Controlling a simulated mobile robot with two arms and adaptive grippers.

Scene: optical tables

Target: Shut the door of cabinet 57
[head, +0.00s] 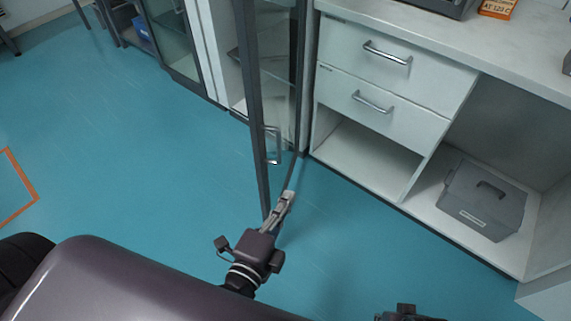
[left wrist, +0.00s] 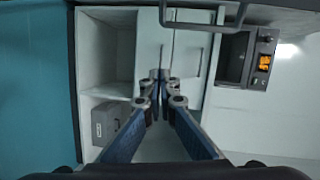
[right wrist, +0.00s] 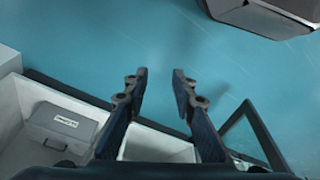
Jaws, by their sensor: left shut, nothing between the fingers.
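A tall glass door (head: 257,95) with a dark frame stands open in the head view, swung out from a glass-fronted cabinet (head: 223,50) into the room. Its metal handle (head: 279,145) is low on the door. No number 57 is readable. My left gripper (head: 288,196) is shut and empty, its fingertips overlapping the door's lower edge in the picture; I cannot tell whether they touch. The left wrist view shows these fingers together (left wrist: 158,75). My right gripper (right wrist: 160,72) is open and empty over the floor; only a bit of it shows at the head view's bottom edge.
A white counter unit with drawers (head: 345,98) stands right of the door, with a grey box (head: 482,200) on its lower shelf. A device with an orange display (left wrist: 264,62) is on the counter. Another glass cabinet (head: 172,35) is further left. The blue floor (head: 130,150) left of the door is clear.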

